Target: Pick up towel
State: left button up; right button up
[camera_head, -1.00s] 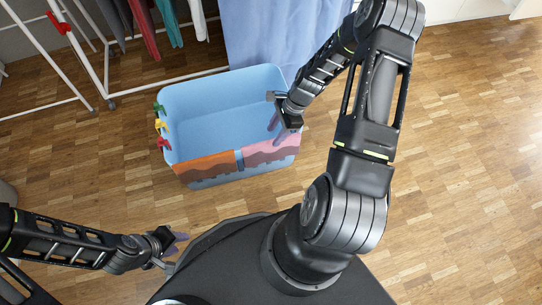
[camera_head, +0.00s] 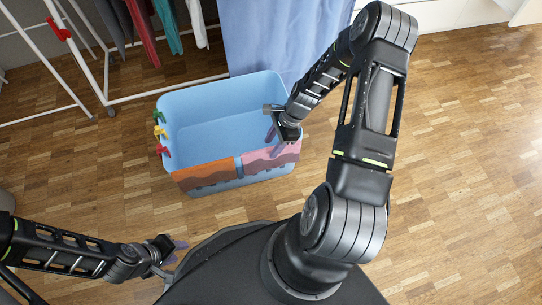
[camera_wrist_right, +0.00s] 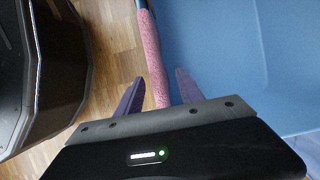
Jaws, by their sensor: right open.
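A pink towel (camera_head: 268,158) hangs over the near rim of a blue basket (camera_head: 215,187), at the right. An orange towel (camera_head: 204,174) hangs over the same rim to its left. My right gripper (camera_head: 277,139) is at the pink towel's right part. In the right wrist view, its open purple fingers (camera_wrist_right: 158,92) lie on either side of the rim draped with the pink towel (camera_wrist_right: 152,62); contact cannot be told. My left gripper (camera_head: 180,252) is low at the left, apart from the basket, with its fingers seemingly spread and nothing seen between them.
Green, yellow and red clips (camera_head: 160,132) sit on the basket's left rim. A white drying rack (camera_head: 165,91) with hanging clothes and a blue cloth (camera_head: 275,35) stand behind the basket. The wooden floor at the right (camera_head: 460,170) is clear.

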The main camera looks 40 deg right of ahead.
aim_at(268, 154)
jog(key=b+x, duration=0.2)
jog(key=x, duration=0.3)
jog(key=shift+s+a, duration=0.1)
jog(key=shift+s, duration=0.1)
dwell(0.3)
grip_shut()
dwell(0.5)
